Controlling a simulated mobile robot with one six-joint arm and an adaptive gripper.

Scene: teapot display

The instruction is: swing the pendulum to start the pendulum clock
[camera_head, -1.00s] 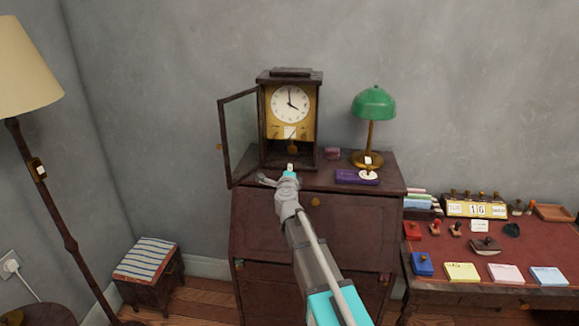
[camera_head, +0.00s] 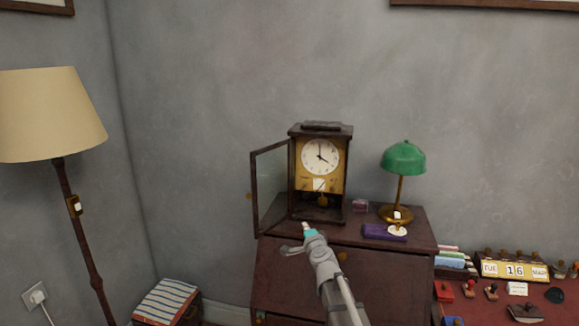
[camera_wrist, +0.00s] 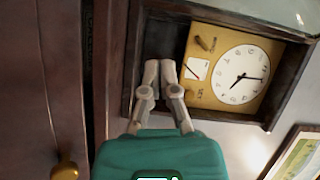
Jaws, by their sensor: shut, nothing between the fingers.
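The pendulum clock (camera_head: 320,170) stands on the dark cabinet, its glass door (camera_head: 270,188) swung open to the left. Its white dial (camera_head: 320,156) is above a gold panel, and the brass pendulum bob (camera_head: 323,200) hangs in the open lower case. My gripper (camera_head: 305,227) is in front of the case's lower left, below the bob in the picture. In the wrist view, the clock's dial (camera_wrist: 241,75) appears sideways at the right. My gripper's closed fingers (camera_wrist: 166,72) point at the dark lower case. I cannot make out the bob there; the fingers may hide it.
A green lamp (camera_head: 403,160), a purple box (camera_head: 383,232) and a small pink box (camera_head: 360,205) stand right of the clock on the cabinet (camera_head: 300,270). A floor lamp (camera_head: 50,115) is at the left. A desk with stamps is at the lower right.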

